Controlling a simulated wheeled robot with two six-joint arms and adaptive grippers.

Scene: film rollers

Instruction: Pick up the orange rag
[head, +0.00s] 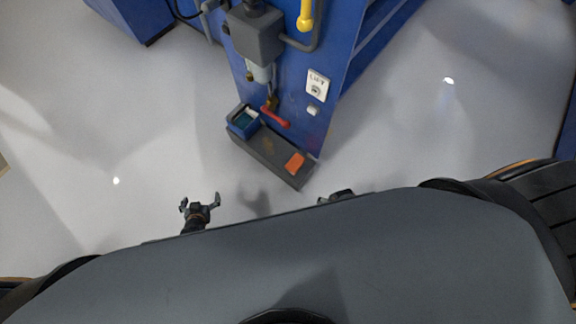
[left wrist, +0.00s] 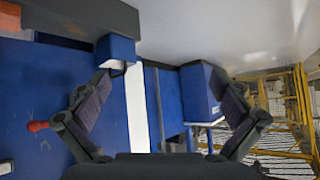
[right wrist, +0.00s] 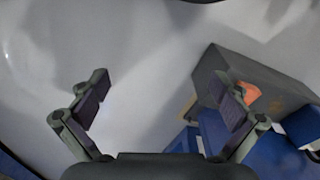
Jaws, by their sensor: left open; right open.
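The orange rag (head: 295,163) lies on the right end of a dark grey ledge (head: 265,152) at the foot of a blue machine. In the right wrist view the rag (right wrist: 250,92) shows beside the right finger, which partly covers it. It also shows at the top left corner in the left wrist view (left wrist: 9,16). My left gripper (head: 200,201) is open and empty, left of and nearer than the ledge. My right gripper (head: 338,195) is open and empty, to the right of and nearer than the rag; my body hides most of it in the head view.
A blue box (head: 243,122) stands on the ledge's left end. A red handle (head: 275,117) and grey valve gear (head: 256,38) stick out from the blue machine (head: 330,50) above the ledge. The pale floor (head: 120,130) is clear on both sides.

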